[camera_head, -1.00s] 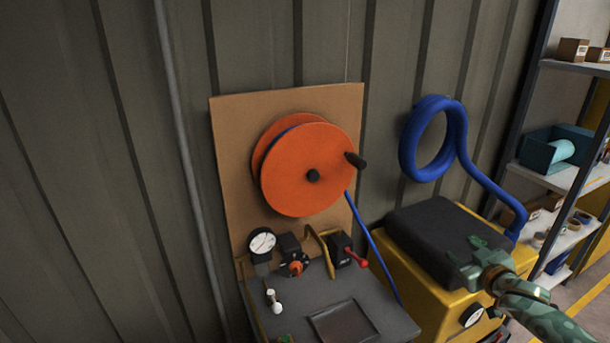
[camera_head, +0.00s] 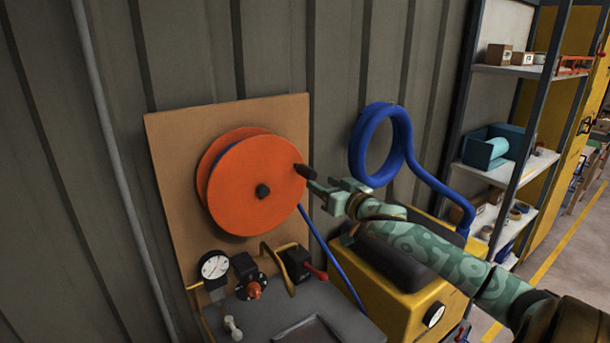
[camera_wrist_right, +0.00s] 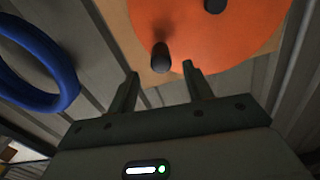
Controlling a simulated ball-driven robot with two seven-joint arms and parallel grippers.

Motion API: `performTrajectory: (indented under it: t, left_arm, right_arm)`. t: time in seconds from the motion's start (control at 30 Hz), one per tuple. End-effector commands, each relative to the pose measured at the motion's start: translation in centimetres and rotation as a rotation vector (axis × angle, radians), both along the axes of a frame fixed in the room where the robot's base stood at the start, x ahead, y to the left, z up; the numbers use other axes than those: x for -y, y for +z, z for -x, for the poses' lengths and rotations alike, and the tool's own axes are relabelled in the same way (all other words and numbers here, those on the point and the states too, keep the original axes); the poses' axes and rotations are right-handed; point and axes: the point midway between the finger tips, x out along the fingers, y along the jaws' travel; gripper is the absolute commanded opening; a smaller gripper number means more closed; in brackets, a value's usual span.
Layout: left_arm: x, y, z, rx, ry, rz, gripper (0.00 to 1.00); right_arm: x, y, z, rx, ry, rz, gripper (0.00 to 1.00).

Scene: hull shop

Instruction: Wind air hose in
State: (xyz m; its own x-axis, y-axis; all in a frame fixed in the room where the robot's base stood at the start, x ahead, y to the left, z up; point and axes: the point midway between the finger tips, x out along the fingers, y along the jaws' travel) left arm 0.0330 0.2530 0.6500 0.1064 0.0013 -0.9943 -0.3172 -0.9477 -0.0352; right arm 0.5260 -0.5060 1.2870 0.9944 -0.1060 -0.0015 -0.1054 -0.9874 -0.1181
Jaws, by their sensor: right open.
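An orange hose reel (camera_head: 250,190) is mounted on a brown board, with a black crank handle (camera_head: 305,171) sticking out near its right rim. A blue air hose (camera_head: 333,257) runs from the reel down to the right. My right gripper (camera_head: 322,188) is open, just right of and below the crank handle. In the right wrist view, the handle (camera_wrist_right: 161,56) shows beyond the gap between the two open fingers (camera_wrist_right: 160,83), with the reel (camera_wrist_right: 205,35) behind it. I cannot tell whether a finger touches the handle. My left gripper is not in view.
A blue coil (camera_head: 382,145) hangs on the wall behind my right arm, above a yellow machine (camera_head: 408,293). A gauge (camera_head: 214,266), a valve (camera_head: 251,280) and a red-handled switch (camera_head: 300,264) sit below the reel. A shelf (camera_head: 515,170) stands at right.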

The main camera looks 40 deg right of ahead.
Motion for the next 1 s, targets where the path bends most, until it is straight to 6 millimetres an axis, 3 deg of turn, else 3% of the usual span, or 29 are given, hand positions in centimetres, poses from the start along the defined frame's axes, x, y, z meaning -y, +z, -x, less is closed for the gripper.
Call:
performTrajectory:
  t: [0.2,0.4,0.6,0.87,1.0]
  left_arm:
    - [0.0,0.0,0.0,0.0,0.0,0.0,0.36]
    - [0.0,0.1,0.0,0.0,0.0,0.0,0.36]
    - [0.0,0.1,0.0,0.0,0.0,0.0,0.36]
    - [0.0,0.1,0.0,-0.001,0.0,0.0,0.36]
    - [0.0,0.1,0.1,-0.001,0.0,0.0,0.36]
  right_arm:
    - [0.6,0.2,-4.4,0.004,-0.002,-0.001,0.51]
    - [0.8,0.1,-7.2,0.002,-0.001,0.0,0.51]
    - [0.9,0.0,-8.4,0.001,0.0,0.0,0.51]
    - [0.9,0.0,-8.5,0.0,0.001,0.001,0.51]
    - [0.9,0.0,-8.5,0.0,0.0,0.001,0.17]
